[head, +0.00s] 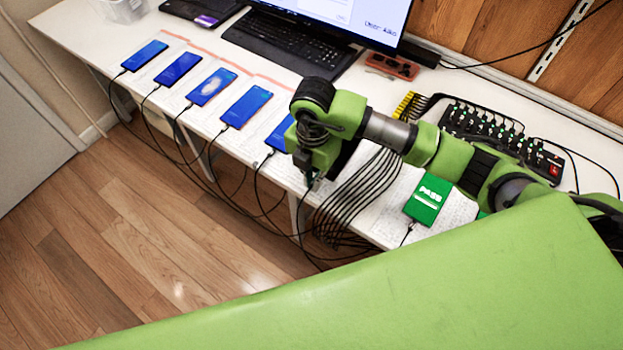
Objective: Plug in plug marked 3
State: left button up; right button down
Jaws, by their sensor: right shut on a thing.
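My right gripper (311,180) points down at the front edge of the table, right of the partly hidden fifth blue phone. It is shut on a cable plug; the plug is mostly hidden by the fingers, and its number cannot be read. A black cable hangs below it. My left gripper is out of view.
A bundle of black cables (362,190) runs over the table edge beside my gripper. A black hub (500,140) with several plugs stands at the back right. A keyboard (285,42) and monitor (345,15) are behind. My arm hides part of the table.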

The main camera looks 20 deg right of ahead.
jog(key=shift+w+d, duration=0.4)
jog(key=shift+d, duration=0.05)
dwell(3.0)
jog(key=c, duration=2.1)
grip_release()
jog(key=shift+s+a+r+p, duration=0.1)
jog(key=shift+a+r+p, duration=0.05)
jog(key=shift+r+p, duration=0.6)
jog(key=shift+s+a+r+p, duration=0.1)
jog(key=shift+r+p, duration=0.5)
jog(key=shift+r, duration=0.3)
jog(key=shift+s+a+r+p, duration=0.1)
jog(key=shift+a+r+p, duration=0.05)
jog(key=shift+r+p, duration=0.6)
jog(key=shift+r, duration=0.1)
